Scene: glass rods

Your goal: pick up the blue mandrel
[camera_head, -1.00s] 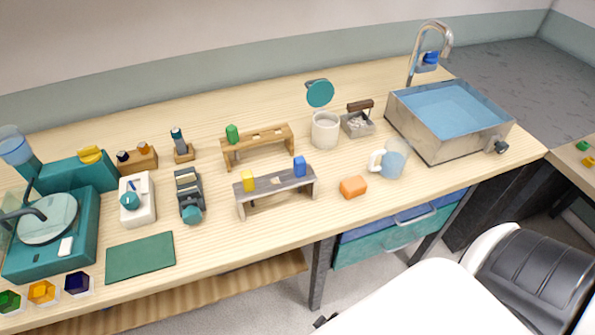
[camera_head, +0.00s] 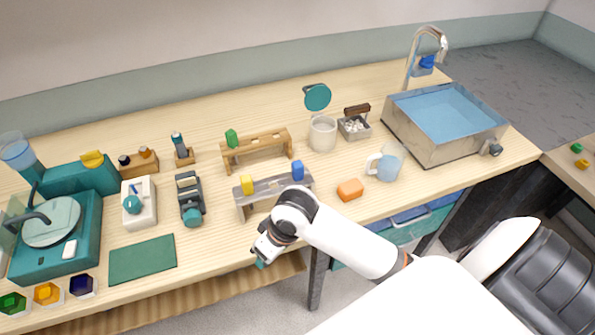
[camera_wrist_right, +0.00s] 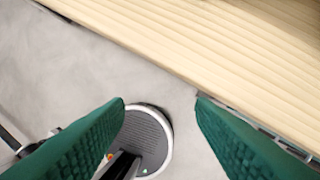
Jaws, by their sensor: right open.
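The blue mandrel (camera_head: 297,170) stands at the right end of the grey rack (camera_head: 270,190), near a yellow piece (camera_head: 247,185) on the same rack. Only its upper part shows in the head view. My right gripper (camera_head: 262,263) hangs at the table's front edge, in front of and below the rack, away from the mandrel. In the right wrist view its two green fingers (camera_wrist_right: 161,105) are apart with nothing between them but floor and part of my base. The mandrel is not in the wrist view. My left gripper is not in view.
A wooden rack with a green piece (camera_head: 231,138) stands behind the grey rack. An orange block (camera_head: 349,190) and a light blue mug (camera_head: 386,162) are to the right. A dark green mat (camera_head: 143,258) lies left. The table edge (camera_wrist_right: 190,75) crosses the wrist view.

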